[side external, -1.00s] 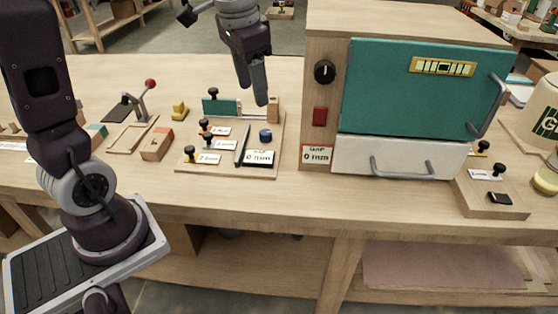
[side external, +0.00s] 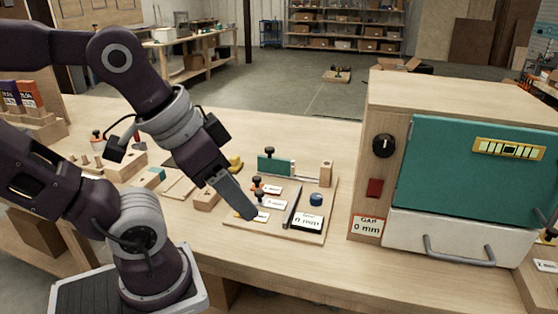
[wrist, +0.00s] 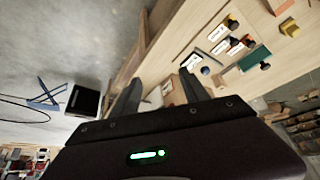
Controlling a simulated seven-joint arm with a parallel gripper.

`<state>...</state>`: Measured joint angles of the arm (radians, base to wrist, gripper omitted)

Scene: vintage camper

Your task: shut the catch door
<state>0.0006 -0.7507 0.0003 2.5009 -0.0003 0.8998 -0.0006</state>
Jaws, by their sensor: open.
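Two teal doors show, and I cannot tell which is the catch door. A large teal door (side external: 470,165) covers the front of the wooden cabinet (side external: 440,92) at the right and looks shut or nearly so. A small teal panel with a black knob (side external: 275,166) stands at the back of the sliding-catch board (side external: 322,232), left of a wooden block (side external: 326,173). A gap shows between panel and block. My gripper (side external: 247,212) points down at the board's front left, apart from both doors. In the wrist view its fingers (wrist: 160,86) are spread and empty.
The board also carries black knobs, labels and a "GAP 0 mm" card (side external: 308,223). A white drawer with a grey handle (side external: 445,240) is below the large door. A wooden block (side external: 207,198) and yellow piece (side external: 235,163) lie left of the board. Bare tabletop lies in front.

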